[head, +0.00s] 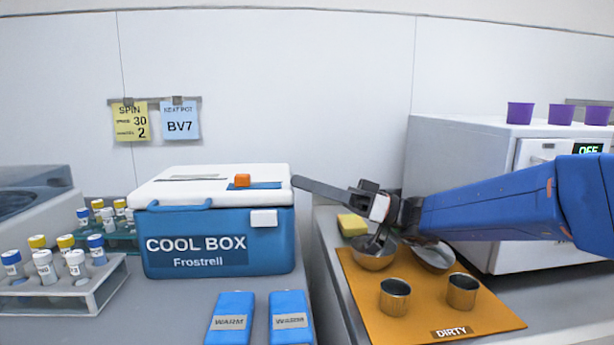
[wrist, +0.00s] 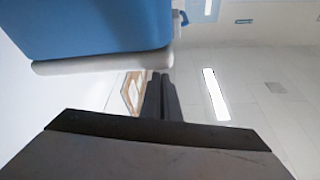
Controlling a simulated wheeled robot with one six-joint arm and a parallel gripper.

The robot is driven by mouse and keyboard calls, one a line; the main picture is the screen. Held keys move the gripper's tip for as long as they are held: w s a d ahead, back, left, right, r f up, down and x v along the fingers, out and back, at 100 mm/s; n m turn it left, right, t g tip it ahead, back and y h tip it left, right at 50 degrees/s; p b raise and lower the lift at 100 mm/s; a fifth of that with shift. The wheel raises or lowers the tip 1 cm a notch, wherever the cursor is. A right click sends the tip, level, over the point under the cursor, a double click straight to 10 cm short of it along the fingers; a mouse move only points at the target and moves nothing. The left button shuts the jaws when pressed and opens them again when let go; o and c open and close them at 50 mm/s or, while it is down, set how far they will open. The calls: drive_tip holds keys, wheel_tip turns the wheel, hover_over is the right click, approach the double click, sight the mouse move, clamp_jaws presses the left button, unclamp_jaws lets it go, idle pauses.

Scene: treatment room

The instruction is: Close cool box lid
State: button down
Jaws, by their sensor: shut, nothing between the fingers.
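The cool box (head: 222,245) is blue and stands on the left counter. Its white lid (head: 215,182) lies flat across the top and looks down on the box. A blue handle (head: 180,206) and a white latch (head: 264,218) are on its front. An orange block sits on a blue patch on the lid. My gripper (head: 296,182) is shut and empty, its tip at the right end of the lid; I cannot tell whether it touches. In the wrist view, the box (wrist: 95,25) and lid edge (wrist: 105,62) show sideways beside my fingers (wrist: 160,97).
Racks of capped tubes (head: 70,283) stand left of the box. Two blue WARM packs (head: 232,312) lie in front of it. On the right counter, an orange DIRTY mat (head: 425,310) holds metal cups and bowls, with a white OFF machine (head: 465,170) behind.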

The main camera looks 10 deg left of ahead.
drive_tip(key=shift+f, duration=0.55)
drive_tip(key=shift+r, duration=0.1)
